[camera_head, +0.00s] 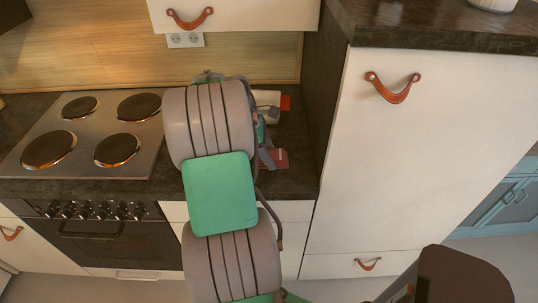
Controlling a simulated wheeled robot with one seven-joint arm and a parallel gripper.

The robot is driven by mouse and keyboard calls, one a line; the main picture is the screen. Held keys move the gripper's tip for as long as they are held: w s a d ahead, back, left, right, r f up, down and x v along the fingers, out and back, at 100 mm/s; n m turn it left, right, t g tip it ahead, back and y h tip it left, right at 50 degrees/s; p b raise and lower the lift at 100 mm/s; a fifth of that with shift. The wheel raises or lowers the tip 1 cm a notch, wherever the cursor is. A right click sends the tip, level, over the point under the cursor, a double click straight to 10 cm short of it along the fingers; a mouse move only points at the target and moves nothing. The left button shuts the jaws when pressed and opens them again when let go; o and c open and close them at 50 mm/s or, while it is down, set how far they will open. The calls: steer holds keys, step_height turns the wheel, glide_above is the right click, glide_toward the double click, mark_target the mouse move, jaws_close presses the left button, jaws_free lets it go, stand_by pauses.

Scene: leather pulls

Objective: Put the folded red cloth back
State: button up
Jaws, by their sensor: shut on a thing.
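The folded red cloth (275,159) shows as a dark red patch low over the dark countertop, right of the stove. My gripper (266,152) is at the cloth's left side, shut on it. My arm covers much of the gripper and part of the cloth. I cannot tell whether the cloth touches the countertop.
A four-plate stove (90,135) lies to the left. A white object (267,98) and a small red item (286,103) are behind my gripper. A tall white cabinet (400,160) with leather pulls closes off the right. Little bare countertop (295,180) shows.

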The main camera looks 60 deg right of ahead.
steer(key=o, duration=1.2)
steer(key=shift+f, duration=0.1)
steer(key=p+v, duration=0.4)
steer(key=v, duration=0.8)
steer(key=w+a+r+t, duration=0.1)
steer(key=w+a, duration=0.1)
steer(key=a, duration=0.1)
steer(key=w+a+r+h, duration=0.1)
steer(key=w+a, duration=0.2)
steer(key=w+a+m+t, duration=0.1)
steer(key=w+a, duration=0.1)
steer(key=a, duration=0.1)
steer(key=shift+w+a+r+t, duration=0.2)
steer(key=shift+r+t, duration=0.1)
steer(key=shift+r, duration=0.1)
steer(key=a+f+m+t+y, duration=0.1)
steer(key=a, duration=0.9)
steer(key=a+f+m+t+y, duration=0.1)
steer(key=a+t, duration=0.1)
steer(key=a, duration=0.9)
steer(key=a+f+m+t+y, duration=0.1)
steer(key=a+m+t, duration=0.1)
steer(key=a, duration=0.9)
steer(key=shift+w, duration=0.25)
